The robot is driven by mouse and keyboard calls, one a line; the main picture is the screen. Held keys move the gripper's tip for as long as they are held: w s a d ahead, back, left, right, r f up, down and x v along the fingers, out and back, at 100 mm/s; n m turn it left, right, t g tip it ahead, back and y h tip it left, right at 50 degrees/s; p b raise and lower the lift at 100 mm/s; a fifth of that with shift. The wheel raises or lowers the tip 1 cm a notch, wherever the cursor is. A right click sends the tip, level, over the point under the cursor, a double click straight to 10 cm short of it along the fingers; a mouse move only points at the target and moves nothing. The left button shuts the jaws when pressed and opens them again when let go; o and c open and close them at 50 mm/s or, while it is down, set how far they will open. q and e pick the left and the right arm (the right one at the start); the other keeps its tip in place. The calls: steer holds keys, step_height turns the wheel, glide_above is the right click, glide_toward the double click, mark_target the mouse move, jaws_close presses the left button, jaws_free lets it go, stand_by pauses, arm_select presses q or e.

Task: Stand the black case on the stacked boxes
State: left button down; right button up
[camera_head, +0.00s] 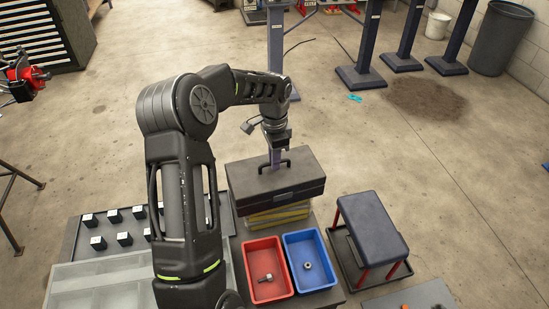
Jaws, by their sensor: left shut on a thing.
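Case and boxes appear to touch, but a small gap cannot be ruled out. My left gripper (273,162) reaches down from above and is shut on the case's handle. The fingertips are small and partly hidden by the handle. My right gripper is not in view.
A red bin (248,285) and a blue bin (320,285), each with a metal part, stand in front of the boxes. A padded stool (372,222) is at right. Small black blocks (97,243) and a grey divided tray (95,285) lie at left. Floor behind is mostly clear.

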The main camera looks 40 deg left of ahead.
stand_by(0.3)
arm_select(q)
steer(key=c, duration=1.5)
jaws_free()
steer(key=shift+f, duration=0.1)
step_height(320, 180, up, 12)
steer(key=b, duration=0.1)
steer(key=shift+r, duration=0.2)
